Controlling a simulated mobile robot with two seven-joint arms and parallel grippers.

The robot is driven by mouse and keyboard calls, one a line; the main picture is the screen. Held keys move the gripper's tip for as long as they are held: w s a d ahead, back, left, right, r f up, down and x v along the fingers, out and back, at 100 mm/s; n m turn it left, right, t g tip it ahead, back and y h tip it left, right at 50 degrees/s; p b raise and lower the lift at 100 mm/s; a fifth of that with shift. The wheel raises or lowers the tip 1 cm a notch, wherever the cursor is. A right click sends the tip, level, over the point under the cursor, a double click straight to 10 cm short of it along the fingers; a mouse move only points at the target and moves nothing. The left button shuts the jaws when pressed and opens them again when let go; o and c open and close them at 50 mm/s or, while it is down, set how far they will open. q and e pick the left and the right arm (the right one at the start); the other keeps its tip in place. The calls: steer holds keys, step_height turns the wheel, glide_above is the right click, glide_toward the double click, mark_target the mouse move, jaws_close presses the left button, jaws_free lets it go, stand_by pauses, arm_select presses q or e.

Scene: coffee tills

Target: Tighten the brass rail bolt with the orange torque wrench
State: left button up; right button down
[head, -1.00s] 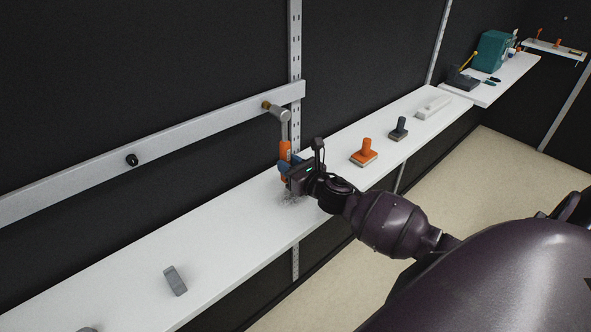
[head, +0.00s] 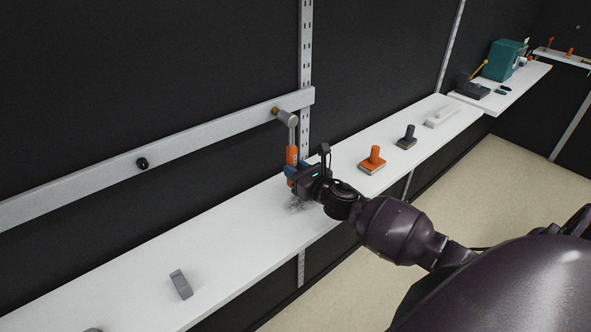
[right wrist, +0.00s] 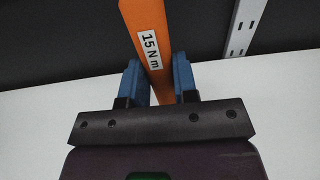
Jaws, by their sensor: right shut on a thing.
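The orange torque wrench (head: 291,154) hangs down from the right end of the grey rail, its grey head (head: 286,117) at the brass rail bolt (head: 275,111). The head covers part of the bolt, so I cannot tell how it is seated. My right gripper (head: 293,171) is shut on the wrench's orange handle, just above the shelf. In the right wrist view the handle (right wrist: 146,40), labelled "15 N m", passes between the blue fingers of the right gripper (right wrist: 158,82). My left gripper is not in view.
The grey rail (head: 210,140) carries a black knob (head: 142,163). On the white shelf (head: 235,225) lie a grey block (head: 181,284), an orange-handled tool (head: 373,160), a dark-handled tool (head: 407,137) and a pale long object (head: 442,117). The shelf between the grey block and my gripper is clear.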

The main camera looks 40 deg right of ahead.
steer(key=shift+w+a, duration=0.1)
steer(key=shift+w, duration=1.05)
stand_by(0.3)
